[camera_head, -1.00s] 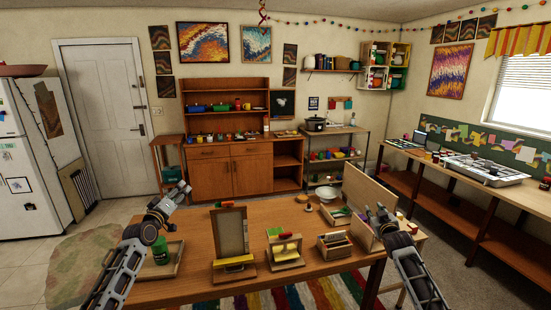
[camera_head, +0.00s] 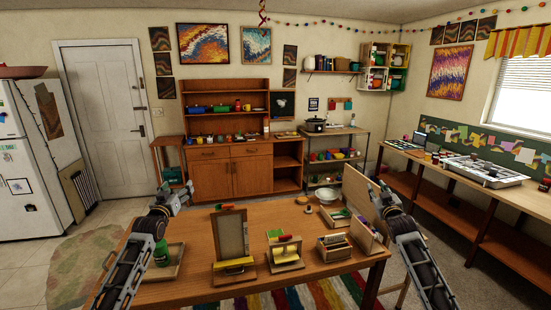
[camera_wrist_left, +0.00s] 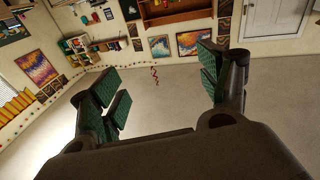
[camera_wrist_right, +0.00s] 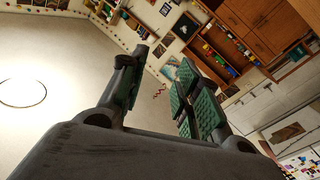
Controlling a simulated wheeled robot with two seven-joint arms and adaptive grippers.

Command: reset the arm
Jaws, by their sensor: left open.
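In the head view my left gripper (camera_head: 180,194) is above the left end of the wooden table, with its arm coming up from the lower left. The left wrist view shows its two green-padded fingers (camera_wrist_left: 158,82) wide apart with nothing between them. My right gripper (camera_head: 382,195) is at the table's right end, in front of the large wooden box with a raised panel (camera_head: 360,195). The right wrist view shows its fingers (camera_wrist_right: 158,78) apart and empty, with the room's wall and ceiling beyond.
The wooden table (camera_head: 210,290) holds a tray (camera_head: 177,262) with a green bottle (camera_head: 161,254), an upright wooden frame (camera_head: 231,235), a small wooden stand (camera_head: 285,262), a caddy (camera_head: 334,252) and a white bowl (camera_head: 327,195). The air above the table's middle is free.

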